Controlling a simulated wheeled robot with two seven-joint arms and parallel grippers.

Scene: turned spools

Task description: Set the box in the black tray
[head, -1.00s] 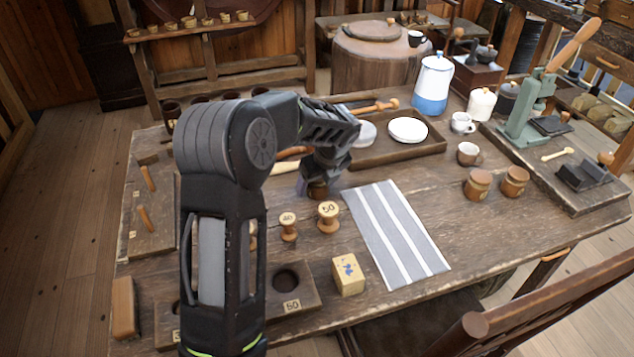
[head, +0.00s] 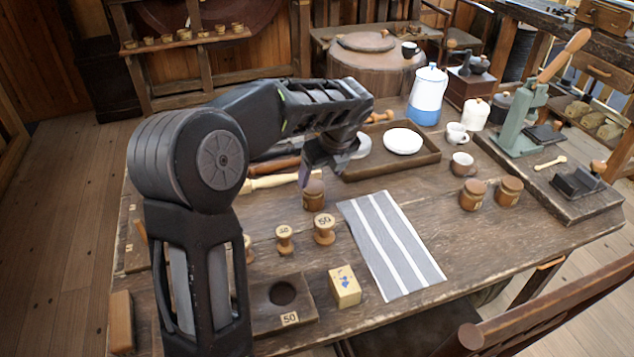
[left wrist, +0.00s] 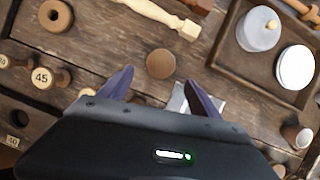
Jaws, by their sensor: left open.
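The box (head: 345,287) is a small pale yellow block with a blue mark, near the table's front edge in the head view. The only clear tray (head: 437,157) is dark brown rather than black, with white round pieces in it, towards the back. It also shows at upper right in the left wrist view (left wrist: 222,58). My left gripper (head: 305,178) is open and empty, above a round lidded wooden jar (head: 314,197). In the left wrist view the jar's round top (left wrist: 161,64) appears between the fingers, with clearance. The box is not visible there. My right gripper is out of view.
A striped grey cloth (head: 392,245) lies right of the box. Numbered spools (head: 324,229) and a board with a hole (head: 283,310) are at its left. Two more jars (head: 473,195), cups (head: 462,164) and a green press (head: 520,120) stand to the right.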

